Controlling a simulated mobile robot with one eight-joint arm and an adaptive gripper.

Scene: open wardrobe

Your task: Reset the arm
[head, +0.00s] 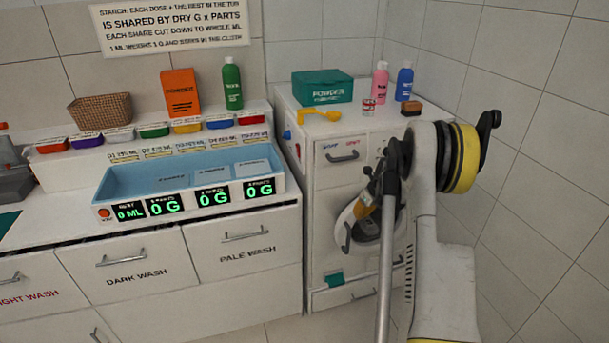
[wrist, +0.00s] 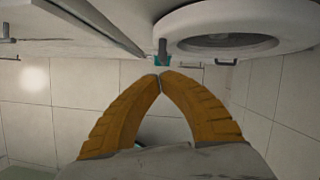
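My gripper shows in the wrist view (wrist: 162,78) with its two ribbed orange fingers curving together and their tips meeting. I see nothing held between them. In the head view my arm stands at the right, and part of an orange finger (head: 362,207) shows in front of the white washing machine (head: 322,190), near its round door opening. Much of the gripper is hidden behind my arm there. A small teal thing (head: 334,279) is low on the machine's front; a teal piece also shows just beyond the fingertips in the wrist view (wrist: 163,60).
A green powder box (head: 322,88), a pink bottle (head: 380,82), a blue bottle (head: 404,82) and a yellow scoop (head: 318,115) stand on the machine. A blue tray (head: 110,187) with readouts at zero sits on the left counter. Tiled wall (head: 545,150) bounds the right.

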